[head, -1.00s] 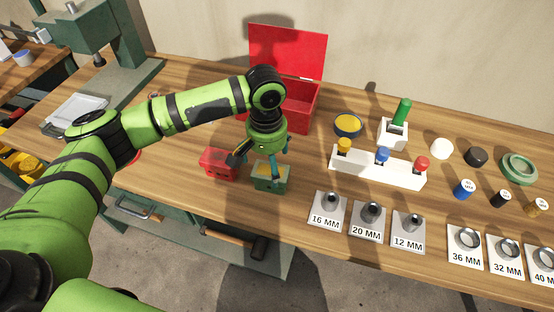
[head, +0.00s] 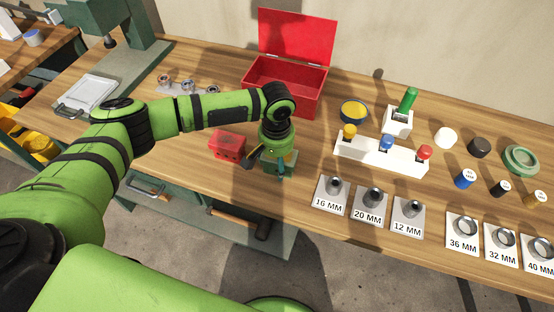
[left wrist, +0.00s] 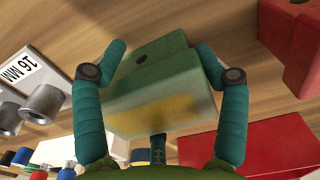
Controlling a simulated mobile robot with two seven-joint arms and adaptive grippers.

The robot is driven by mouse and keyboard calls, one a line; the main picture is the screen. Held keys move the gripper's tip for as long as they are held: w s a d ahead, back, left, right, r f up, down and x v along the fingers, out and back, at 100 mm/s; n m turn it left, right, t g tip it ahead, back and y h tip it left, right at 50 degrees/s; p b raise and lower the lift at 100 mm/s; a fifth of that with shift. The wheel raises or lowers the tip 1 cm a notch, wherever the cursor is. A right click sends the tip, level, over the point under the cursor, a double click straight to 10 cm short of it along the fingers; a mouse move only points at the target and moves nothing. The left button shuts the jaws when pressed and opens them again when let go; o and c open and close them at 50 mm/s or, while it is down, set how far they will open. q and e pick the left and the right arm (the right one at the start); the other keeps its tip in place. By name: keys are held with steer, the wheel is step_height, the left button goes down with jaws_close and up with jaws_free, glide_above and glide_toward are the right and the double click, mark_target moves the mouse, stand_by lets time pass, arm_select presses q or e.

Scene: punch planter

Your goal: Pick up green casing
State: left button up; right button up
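The green casing (head: 290,166) stands on the wooden workbench near its front edge, partly hidden by my left gripper (head: 266,168) right above it. The fingers are spread, one on each side of the casing. Whether either finger touches it I cannot tell. My right gripper is not in view.
A red casing (head: 227,145) sits just left of the green one; it also shows in the wrist view (left wrist: 295,50). An open red toolbox (head: 290,85) stands behind. A white holder (head: 380,156) and the 16 MM plate (head: 332,194) are to the right.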

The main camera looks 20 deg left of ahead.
arm_select(q)
steer(key=shift+d, duration=0.1)
steer(key=c, duration=0.8)
steer(key=o, duration=1.9)
steer(key=shift+o, duration=0.2)
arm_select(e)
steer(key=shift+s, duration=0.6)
